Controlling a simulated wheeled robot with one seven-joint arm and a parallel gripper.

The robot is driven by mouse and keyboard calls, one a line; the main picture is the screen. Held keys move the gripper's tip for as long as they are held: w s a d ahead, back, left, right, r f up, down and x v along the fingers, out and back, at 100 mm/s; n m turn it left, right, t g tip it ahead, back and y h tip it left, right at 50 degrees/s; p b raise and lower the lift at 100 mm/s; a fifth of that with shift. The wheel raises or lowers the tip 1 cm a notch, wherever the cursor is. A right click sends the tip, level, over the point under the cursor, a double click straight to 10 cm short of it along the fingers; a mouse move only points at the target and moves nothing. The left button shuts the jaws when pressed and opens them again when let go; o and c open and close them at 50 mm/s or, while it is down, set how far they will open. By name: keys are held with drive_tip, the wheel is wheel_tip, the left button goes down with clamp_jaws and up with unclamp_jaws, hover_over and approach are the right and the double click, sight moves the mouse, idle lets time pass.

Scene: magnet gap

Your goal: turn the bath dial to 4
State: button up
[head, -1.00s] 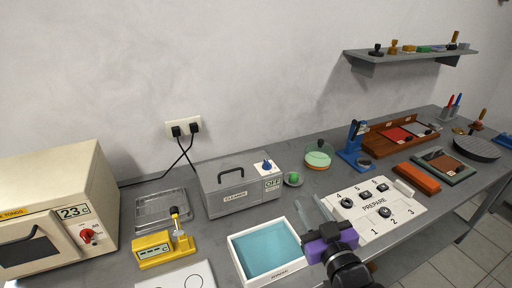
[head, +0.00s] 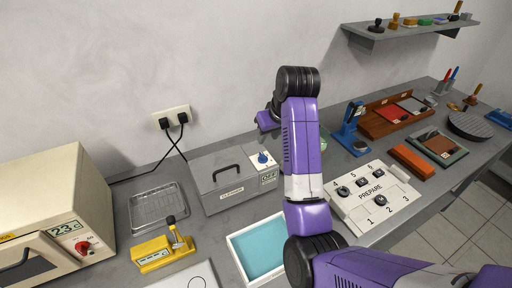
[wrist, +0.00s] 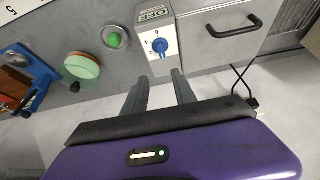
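The bath is a grey box (head: 228,190) labelled cleaning, with a black handle on its lid. Its blue dial (head: 263,158) sits on a white panel at the box's right end, above a display reading OFF. In the wrist view the dial (wrist: 160,46) is upside down, with small numbers around it; I cannot tell exactly where it points. My gripper (wrist: 162,80) is open and empty, its two fingers apart and pointing toward the dial panel, not visibly touching it. In the head view my arm hides most of the gripper.
A green button (wrist: 115,40) and a round green-topped dish (wrist: 82,68) lie beside the box. A white numbered panel (head: 344,207), a teal-filled tray (head: 240,240) and a yellow device (head: 160,252) stand nearby. The wall with a socket (head: 172,118) is behind.

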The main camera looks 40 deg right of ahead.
sight(263, 155)
drive_tip(key=shift+g+y, duration=0.3)
drive_tip(key=shift+g, duration=0.2)
drive_tip(key=shift+s+a+f+p+x, duration=0.1)
drive_tip(key=shift+s+a+p+x, duration=0.15)
drive_tip(key=shift+x, duration=1.05)
drive_tip(key=shift+s+a+f+p+x, duration=0.1)
drive_tip(key=shift+s+p+x, duration=0.1)
drive_tip(key=shift+x, duration=1.15)
drive_tip(key=shift+s+a+f+p+x, duration=0.15)
drive_tip(key=shift+s+a+p+x, duration=0.1)
drive_tip(key=shift+x, duration=1.05)
clamp_jaws()
